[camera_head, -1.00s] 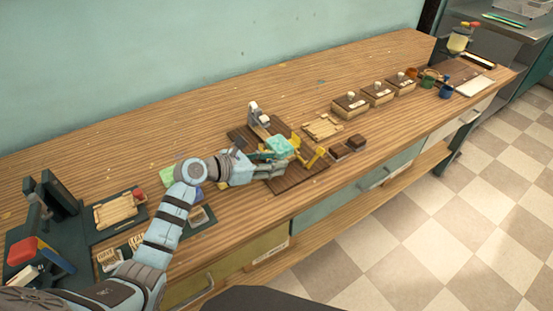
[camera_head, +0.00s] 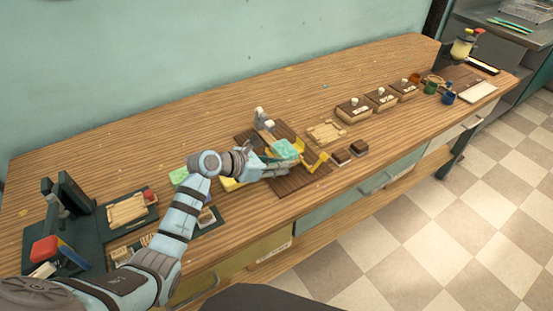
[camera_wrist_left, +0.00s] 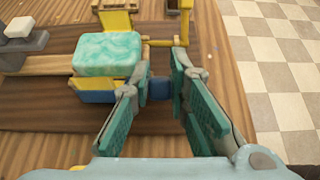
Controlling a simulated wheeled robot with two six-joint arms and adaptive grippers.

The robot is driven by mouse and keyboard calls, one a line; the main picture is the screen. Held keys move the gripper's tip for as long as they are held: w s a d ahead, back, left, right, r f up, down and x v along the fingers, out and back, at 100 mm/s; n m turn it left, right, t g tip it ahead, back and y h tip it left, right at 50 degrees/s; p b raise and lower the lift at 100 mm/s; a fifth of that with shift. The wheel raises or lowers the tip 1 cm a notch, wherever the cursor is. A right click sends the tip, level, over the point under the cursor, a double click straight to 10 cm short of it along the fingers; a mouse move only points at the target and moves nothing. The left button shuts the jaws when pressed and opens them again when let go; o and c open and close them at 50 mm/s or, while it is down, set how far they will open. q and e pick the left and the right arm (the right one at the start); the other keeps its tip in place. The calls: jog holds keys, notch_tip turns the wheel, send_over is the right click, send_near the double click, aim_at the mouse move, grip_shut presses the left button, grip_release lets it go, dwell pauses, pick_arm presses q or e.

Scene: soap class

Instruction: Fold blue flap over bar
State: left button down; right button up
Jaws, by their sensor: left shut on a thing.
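A teal marbled soap bar (camera_head: 284,149) sits on a folding fixture on a dark wooden board (camera_head: 305,187). In the left wrist view, the bar (camera_wrist_left: 108,52) lies flat with its top uncovered. Yellow parts of the fixture (camera_wrist_left: 117,20) stand behind it and to its right. Blue shows below the bar's near edge, and the blue flap (camera_wrist_left: 160,89) has a piece between my fingers. My left gripper (camera_wrist_left: 161,76) is shut on that blue piece, just right of the bar; it also shows in the head view (camera_head: 290,167). The fingers hide part of the flap. My right gripper is out of view.
A light wooden tray (camera_head: 326,132) and two small brown blocks (camera_head: 349,153) lie right of the board. Several lidded boxes (camera_head: 380,98) stand farther right. A dark stand (camera_head: 66,206) is at left. The counter behind is mostly clear.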

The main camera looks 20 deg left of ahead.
pick_arm(q)
jog(key=p, duration=0.1)
jog(key=w+r+g+y+p, duration=0.1)
jog(key=p, duration=0.1)
jog(key=shift+d+r+g+y+p, duration=0.15)
jog(key=shift+d+g+y+p, duration=0.15)
jog(key=shift+d, duration=0.1)
jog(key=shift+w+d+g+y+p, duration=0.2)
jog(key=shift+g+y+p, duration=0.2)
jog(key=shift+g+p, duration=0.2)
jog(key=shift+w+d+f+g+y, duration=0.2)
jog(key=shift+w+d+g+y, duration=0.15)
jog(key=shift+g+y, duration=0.3)
jog(key=c, duration=1.5)
grip_release()
jog(key=v, duration=1.2)
jog(key=shift+w+a, duration=0.1)
jog(key=shift+w, duration=0.05)
